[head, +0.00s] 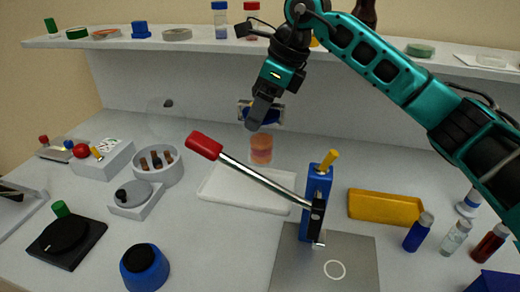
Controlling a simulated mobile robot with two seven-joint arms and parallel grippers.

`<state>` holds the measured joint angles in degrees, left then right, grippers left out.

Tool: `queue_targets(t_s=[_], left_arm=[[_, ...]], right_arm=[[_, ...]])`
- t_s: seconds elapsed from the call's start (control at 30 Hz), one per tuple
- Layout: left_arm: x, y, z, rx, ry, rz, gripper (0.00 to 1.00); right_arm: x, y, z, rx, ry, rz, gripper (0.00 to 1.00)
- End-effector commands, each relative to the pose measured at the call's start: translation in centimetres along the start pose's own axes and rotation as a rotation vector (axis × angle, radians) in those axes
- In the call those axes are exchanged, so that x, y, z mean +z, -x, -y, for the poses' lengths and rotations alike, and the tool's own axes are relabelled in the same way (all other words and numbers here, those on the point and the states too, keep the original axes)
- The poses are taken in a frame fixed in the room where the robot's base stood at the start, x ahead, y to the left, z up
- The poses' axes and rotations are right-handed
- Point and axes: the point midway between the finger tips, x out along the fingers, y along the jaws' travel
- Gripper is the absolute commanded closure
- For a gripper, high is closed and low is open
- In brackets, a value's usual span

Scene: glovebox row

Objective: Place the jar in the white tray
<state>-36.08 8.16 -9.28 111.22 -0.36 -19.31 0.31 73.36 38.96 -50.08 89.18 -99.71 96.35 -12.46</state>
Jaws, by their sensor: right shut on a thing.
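My right gripper (262,112) reaches down from the upper right above the back of the white tray (240,204). My left gripper is not in view.
A blue press (316,200) with a red-handled lever (205,146) stands in front of the tray, its lever crossing over it. A yellow tray (385,208) and several vials are at the right. A round white dish (157,165) is left. A shelf (200,44) runs behind.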

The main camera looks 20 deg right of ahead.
Motion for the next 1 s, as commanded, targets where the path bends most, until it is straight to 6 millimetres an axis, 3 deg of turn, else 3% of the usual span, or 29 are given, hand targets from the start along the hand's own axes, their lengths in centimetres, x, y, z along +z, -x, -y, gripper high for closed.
queue_targets(t_s=[0.13,0.43,0.63,1.0], left_arm=[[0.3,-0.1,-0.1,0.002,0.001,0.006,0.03],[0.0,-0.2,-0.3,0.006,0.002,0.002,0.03],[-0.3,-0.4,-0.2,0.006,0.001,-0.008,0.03],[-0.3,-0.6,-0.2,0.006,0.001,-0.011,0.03]], right_arm=[[-1.3,-3.0,0.0,0.001,0.0,0.001,0.9],[-2.2,-5.3,0.0,-0.001,0.001,0.002,0.9],[-3.3,-8.1,0.0,0.001,0.001,0.001,0.9],[-3.6,-8.7,0.0,-0.001,0.002,0.002,0.9]])
